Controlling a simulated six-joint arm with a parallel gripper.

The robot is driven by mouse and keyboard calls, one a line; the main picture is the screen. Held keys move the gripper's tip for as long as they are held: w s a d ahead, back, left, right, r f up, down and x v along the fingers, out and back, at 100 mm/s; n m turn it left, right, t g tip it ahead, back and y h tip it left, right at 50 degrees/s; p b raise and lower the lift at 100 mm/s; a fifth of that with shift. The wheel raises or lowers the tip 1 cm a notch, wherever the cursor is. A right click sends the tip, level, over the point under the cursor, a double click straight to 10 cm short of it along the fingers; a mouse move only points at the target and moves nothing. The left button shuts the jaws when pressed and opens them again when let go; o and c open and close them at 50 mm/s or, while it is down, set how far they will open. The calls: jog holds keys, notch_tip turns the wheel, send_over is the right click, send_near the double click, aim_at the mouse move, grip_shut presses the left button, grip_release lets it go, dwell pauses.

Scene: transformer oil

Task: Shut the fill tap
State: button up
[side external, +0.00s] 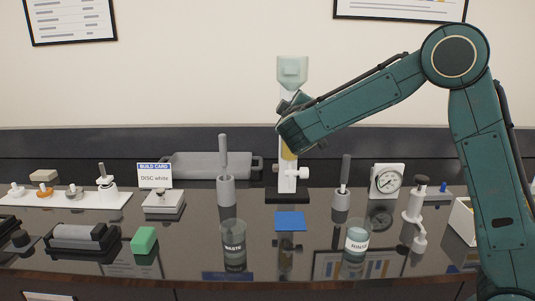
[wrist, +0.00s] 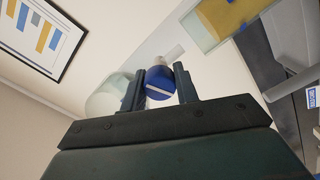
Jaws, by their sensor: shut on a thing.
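The fill tap shows in the wrist view as a blue knob (wrist: 158,77) with a pale line across its face. My gripper (wrist: 160,88) is shut on it, one finger on each side. In the side external view my gripper (side external: 292,103) is at the upper part of the white column stand (side external: 288,182), just below the clear funnel (side external: 292,72), and hides the blue knob. Yellowish oil shows in the vessel (side external: 288,154) under my gripper, and also in the wrist view (wrist: 226,14). A white lower tap (side external: 304,174) sits near the stand's base.
A blue pad (side external: 290,221) lies in front of the stand. A WASTE beaker (side external: 234,240) and a RINSE beaker (side external: 357,238) stand nearer the front. Grey holders with upright tools (side external: 226,188) (side external: 341,198) flank the stand. A dial gauge (side external: 387,181) is to the right.

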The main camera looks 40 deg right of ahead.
jog(key=m, duration=0.4)
dwell(0.4)
jog(key=o, duration=1)
jog(key=shift+a, duration=0.1)
jog(key=shift+v, duration=6.8)
jog(key=shift+s, duration=0.15)
